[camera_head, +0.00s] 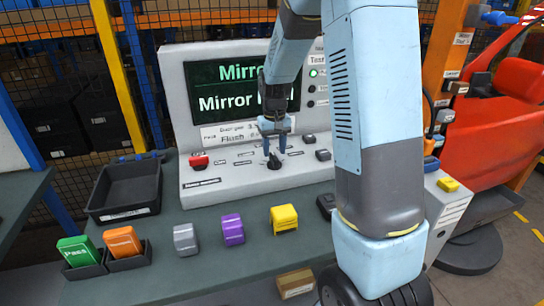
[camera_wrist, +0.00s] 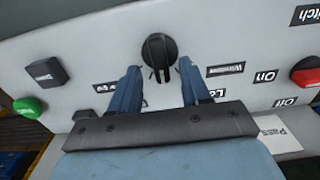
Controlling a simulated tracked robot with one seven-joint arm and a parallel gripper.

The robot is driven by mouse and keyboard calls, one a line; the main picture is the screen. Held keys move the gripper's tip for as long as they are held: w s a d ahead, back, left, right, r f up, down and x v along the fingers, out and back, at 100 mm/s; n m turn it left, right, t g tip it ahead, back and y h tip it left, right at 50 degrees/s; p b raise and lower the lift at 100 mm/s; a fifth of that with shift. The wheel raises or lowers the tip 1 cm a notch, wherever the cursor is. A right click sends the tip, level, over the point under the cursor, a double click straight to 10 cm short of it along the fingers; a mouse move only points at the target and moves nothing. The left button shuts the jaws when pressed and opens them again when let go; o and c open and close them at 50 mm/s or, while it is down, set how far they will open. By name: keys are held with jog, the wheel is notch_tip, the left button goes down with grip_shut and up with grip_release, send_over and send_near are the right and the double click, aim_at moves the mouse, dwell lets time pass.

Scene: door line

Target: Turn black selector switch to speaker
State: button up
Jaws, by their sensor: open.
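The black selector switch (camera_head: 274,162) is a round knob with a raised grip bar, on the sloped panel of the grey console (camera_head: 225,183). In the wrist view the knob (camera_wrist: 159,50) shows top centre, its bar pointing roughly towards my gripper. My gripper (camera_head: 275,140) is above the knob in the head view. In the wrist view my gripper (camera_wrist: 160,72) is open, with one blue finger on each side of the knob's lower part and a gap on both sides. Labels surround the knob, one reading "Windows"; I cannot make out a speaker label.
A red button (camera_head: 199,161) is left on the panel; a green button (camera_wrist: 30,106) shows in the wrist view. The screen (camera_head: 225,95) stands behind. A black tray (camera_head: 125,187) and grey, purple and yellow blocks (camera_head: 284,219) are on the table.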

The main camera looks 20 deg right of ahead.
aim_at(274, 156)
jog(key=shift+f, duration=1.6)
jog(key=shift+c, duration=0.3)
